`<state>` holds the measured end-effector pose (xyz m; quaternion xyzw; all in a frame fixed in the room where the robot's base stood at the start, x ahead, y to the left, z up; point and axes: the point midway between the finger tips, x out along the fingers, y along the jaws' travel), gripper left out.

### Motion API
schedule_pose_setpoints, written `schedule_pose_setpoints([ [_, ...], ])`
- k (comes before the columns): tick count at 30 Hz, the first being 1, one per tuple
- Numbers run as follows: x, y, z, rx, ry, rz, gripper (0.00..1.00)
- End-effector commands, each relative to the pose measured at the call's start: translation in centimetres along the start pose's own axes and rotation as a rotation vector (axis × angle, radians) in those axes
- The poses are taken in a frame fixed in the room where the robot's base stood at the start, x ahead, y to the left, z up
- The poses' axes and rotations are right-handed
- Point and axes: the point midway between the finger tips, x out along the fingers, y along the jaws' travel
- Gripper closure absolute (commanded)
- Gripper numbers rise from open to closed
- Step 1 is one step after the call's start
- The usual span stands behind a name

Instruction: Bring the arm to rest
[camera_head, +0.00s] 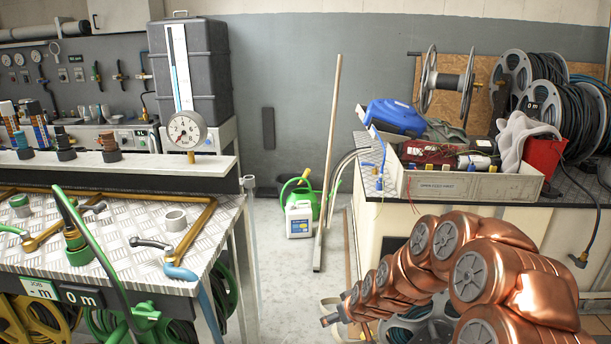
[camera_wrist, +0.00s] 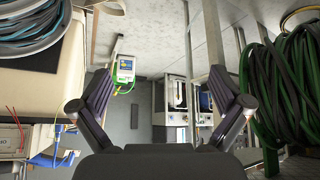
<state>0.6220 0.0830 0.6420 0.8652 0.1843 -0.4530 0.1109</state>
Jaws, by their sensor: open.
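My gripper (camera_wrist: 158,84) is open in the wrist view, with its two dark fingers spread apart and nothing between them. Beyond the fingers, that upside-down view shows grey floor and wall. In the head view my copper-coloured arm fills the lower right, curving leftward and down in front of the right-hand bench (camera_head: 492,188). The gripper's fingers cannot be made out clearly there. The arm covers part of that bench's front and of a hose reel (camera_head: 411,331) low behind it.
A metal-topped bench (camera_head: 137,262) with hoses and fittings stands left. A white jug (camera_head: 299,219) and a green watering can (camera_head: 303,190) stand on the floor in the aisle, near a leaning wooden pole (camera_head: 328,160). Green hose coils (camera_wrist: 293,90) hang close on the wrist view's right.

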Motion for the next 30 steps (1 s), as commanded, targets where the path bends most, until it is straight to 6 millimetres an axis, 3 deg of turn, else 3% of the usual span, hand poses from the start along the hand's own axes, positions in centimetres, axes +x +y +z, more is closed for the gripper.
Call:
schedule_pose_setpoints([
  [1,-2.7,-0.5,-0.8,0.004,-0.014,-0.014,0.0],
  [14,-18.8,-4.4,0.5,0.076,-0.218,-0.092,0.0],
  [30,-39.2,-7.2,7.4,0.235,-0.521,-0.038,0.0],
])
